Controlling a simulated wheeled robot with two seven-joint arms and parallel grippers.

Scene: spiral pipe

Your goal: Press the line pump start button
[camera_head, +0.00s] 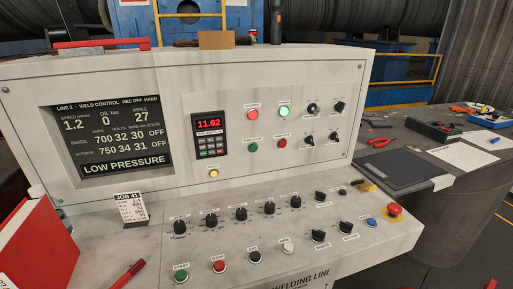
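The grey control console (100,88) fills the middle of the head view. On its upright panel are a dark green button (253,147), a red button (282,143) beside it, a red button or lamp (253,114) and a brightly lit green lamp (284,112) above. On the sloping desk's front edge are a green button (181,276) labelled START and a red button (218,266). The small labels on the upright panel are too blurred to read, so I cannot tell which one is the line pump start.
The screen (110,133) reads LOW PRESSURE and OIL bar 0. Several black knobs (240,214) and a red mushroom button (394,210) stand on the desk. A job card (131,207) and red binder (35,245) are left. A cluttered table (440,215) stands right.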

